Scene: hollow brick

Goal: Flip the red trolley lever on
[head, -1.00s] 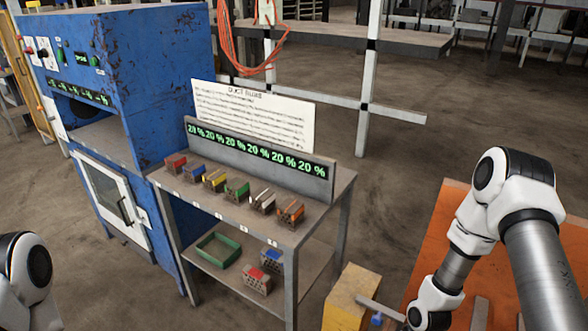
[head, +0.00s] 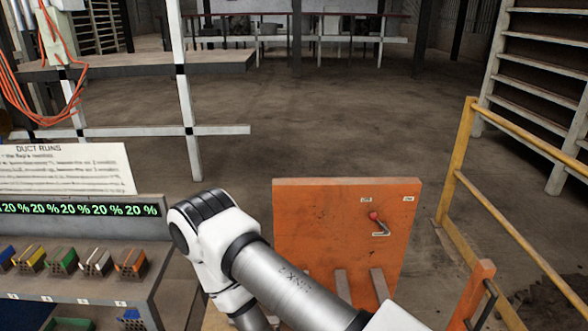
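The red lever (head: 375,216) is on the upper right part of an upright orange panel (head: 325,225) in the head view. It has a red knob at its upper left end and a pale metal piece below. Two small white labels sit above it, one close to the lever and one further right; their text is too small to read. My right arm crosses in front of the panel's lower left part, and its lower end leaves the picture at the bottom. Neither gripper is in view.
A grey bench (head: 152,285) with several coloured hollow bricks and a green percent display (head: 80,210) stands at the left. A yellow railing (head: 515,160) stands right of the panel, with an orange post (head: 472,295) nearer. The floor behind the panel is open.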

